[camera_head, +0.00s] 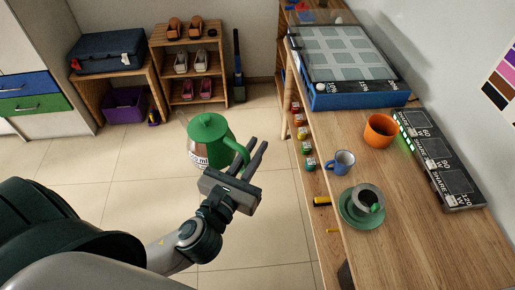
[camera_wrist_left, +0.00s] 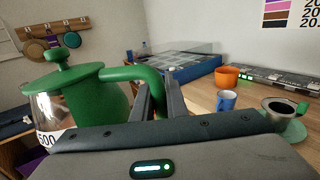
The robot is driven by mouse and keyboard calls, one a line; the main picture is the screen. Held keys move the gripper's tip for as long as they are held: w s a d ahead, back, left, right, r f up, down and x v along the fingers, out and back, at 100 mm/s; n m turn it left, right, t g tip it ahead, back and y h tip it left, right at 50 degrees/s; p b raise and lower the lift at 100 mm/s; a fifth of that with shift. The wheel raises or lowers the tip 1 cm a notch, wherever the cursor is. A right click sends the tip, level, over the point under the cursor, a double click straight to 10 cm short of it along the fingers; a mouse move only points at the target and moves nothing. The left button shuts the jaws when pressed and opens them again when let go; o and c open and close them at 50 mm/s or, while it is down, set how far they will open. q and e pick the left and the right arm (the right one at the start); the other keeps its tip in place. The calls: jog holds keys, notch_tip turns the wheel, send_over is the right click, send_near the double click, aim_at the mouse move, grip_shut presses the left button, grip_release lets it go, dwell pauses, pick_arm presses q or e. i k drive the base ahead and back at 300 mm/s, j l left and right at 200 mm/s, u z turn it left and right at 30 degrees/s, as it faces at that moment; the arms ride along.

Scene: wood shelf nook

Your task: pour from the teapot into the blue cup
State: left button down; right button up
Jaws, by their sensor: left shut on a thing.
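A teapot (camera_head: 208,141) with a green lid, green handle and clear body hangs in the air left of the table. My left gripper (camera_head: 255,156) is shut on its green handle. The teapot looks upright. In the left wrist view the teapot (camera_wrist_left: 88,98) is at the left, its handle between the fingers of my left gripper (camera_wrist_left: 160,98). The blue cup (camera_head: 341,163) stands on the table near its left edge, to the right of the gripper and apart from it. It also shows in the left wrist view (camera_wrist_left: 226,100). My right gripper is not in view.
An orange bowl (camera_head: 380,131) stands behind the blue cup. A grey cup (camera_head: 367,198) on a green saucer (camera_head: 350,214) stands in front of it. A blue-sided panel box (camera_head: 350,98) fills the table's far end, and a dark display strip (camera_head: 440,160) runs along the right.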

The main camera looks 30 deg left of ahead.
aim_at(343, 160)
jog(key=i+j, duration=0.15)
jog(key=j, duration=0.25)
jog(key=i+j, duration=0.15)
jog(key=j, duration=0.2)
jog(key=i+j, duration=0.15)
jog(key=j, duration=0.25)
jog(key=i+j, duration=0.1)
jog(key=j, duration=0.3)
jog(key=i+j, duration=0.15)
jog(key=j, duration=0.25)
jog(key=z, duration=1.35)
